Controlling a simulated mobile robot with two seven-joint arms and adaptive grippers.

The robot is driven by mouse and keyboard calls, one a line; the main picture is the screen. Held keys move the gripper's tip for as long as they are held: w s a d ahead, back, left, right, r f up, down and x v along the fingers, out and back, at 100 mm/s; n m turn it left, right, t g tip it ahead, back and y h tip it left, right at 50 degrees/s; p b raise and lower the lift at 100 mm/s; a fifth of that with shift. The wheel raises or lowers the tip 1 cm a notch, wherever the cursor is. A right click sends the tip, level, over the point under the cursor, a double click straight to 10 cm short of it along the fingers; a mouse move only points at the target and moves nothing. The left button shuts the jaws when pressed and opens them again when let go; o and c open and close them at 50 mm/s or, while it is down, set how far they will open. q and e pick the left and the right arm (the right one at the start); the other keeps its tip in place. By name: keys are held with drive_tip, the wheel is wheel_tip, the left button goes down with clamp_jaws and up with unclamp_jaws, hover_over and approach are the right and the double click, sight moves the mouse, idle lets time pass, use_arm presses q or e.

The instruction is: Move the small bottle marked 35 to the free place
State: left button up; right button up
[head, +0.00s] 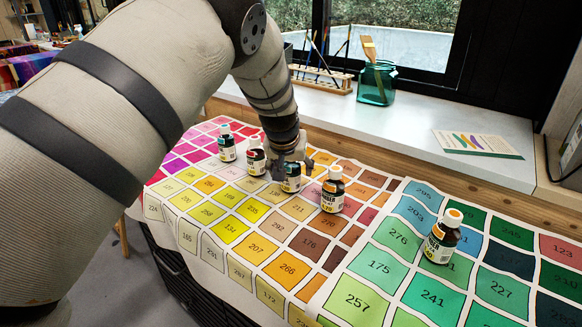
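Several small dark bottles with white labels stand upright on the colour charts. A teal-capped bottle (227,143) is farthest left. Beside it is a bottle with a reddish-and-white cap (256,156). A third bottle (291,180) has its top hidden by my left gripper (291,163), whose dark fingers are at its cap and shoulders. A bottle with an orange cap (333,190) stands just right of it. Another orange-capped bottle (443,238) stands apart at the right. I cannot read which bottle is marked 35. The gripper's opening is unclear. My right gripper is out of view.
The left chart (257,247) and the green-and-blue chart (403,245) cover the table. Behind, a sill holds a brush rack (322,80), a green glass jar (377,85) and a card (477,144). Open chart space lies between the two orange-capped bottles.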

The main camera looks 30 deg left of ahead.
use_arm(q)
drive_tip(key=shift+r, duration=0.1)
drive_tip(key=p+v, duration=0.2)
drive_tip(key=v, duration=1)
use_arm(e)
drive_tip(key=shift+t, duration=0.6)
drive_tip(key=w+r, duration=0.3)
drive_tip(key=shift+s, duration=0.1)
